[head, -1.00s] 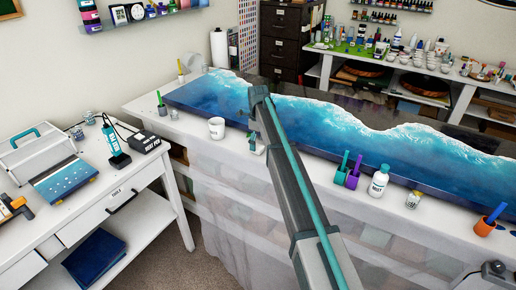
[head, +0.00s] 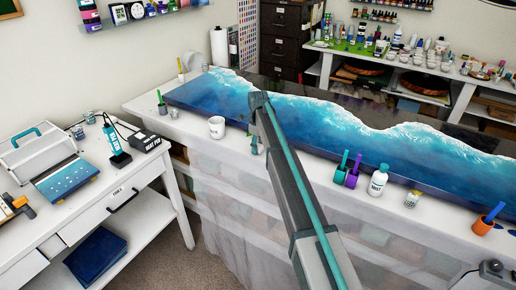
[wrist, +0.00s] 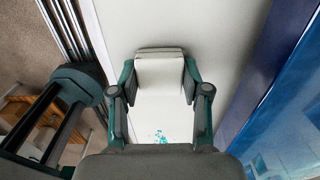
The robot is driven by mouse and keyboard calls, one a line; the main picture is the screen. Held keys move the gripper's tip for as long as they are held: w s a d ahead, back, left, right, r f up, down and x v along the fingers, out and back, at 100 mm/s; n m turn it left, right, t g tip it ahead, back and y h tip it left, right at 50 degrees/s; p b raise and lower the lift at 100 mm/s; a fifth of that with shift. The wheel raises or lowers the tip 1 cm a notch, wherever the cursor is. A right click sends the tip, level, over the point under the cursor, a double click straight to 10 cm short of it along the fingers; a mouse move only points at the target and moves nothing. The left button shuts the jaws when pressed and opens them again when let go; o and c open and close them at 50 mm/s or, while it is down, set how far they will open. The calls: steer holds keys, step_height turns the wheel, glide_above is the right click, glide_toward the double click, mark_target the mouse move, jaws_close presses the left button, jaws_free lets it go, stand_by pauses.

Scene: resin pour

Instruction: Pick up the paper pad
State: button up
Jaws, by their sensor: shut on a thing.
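The paper pad (wrist: 160,78) is a small white block with a grey top edge, seen between my fingers in the wrist view. Teal specks show on white just below it; I cannot tell whether they are on the pad. My gripper (wrist: 159,92) is shut on the pad, one finger along each side. In the head view my arm reaches over the front strip of the white table, and only a sliver of the gripper (head: 255,146) shows behind it. The pad is hidden there. I cannot tell whether it touches the table.
The blue resin slab (head: 330,125) lies just beyond. A white mug (head: 216,127) stands left of my gripper. Teal and purple cups (head: 347,175) and a white bottle (head: 378,181) stand to the right. A side table (head: 130,195) is at left.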

steer(key=shift+r, duration=0.1)
steer(key=shift+r, duration=0.4)
steer(key=shift+r+b, duration=0.45)
steer(key=shift+r, duration=0.5)
steer(key=s+d+r+b, duration=0.4)
steer(key=s+d+r, duration=0.4)
steer(key=s+r, duration=0.2)
steer(key=shift+s, duration=0.7)
steer(key=shift+d+r, duration=0.1)
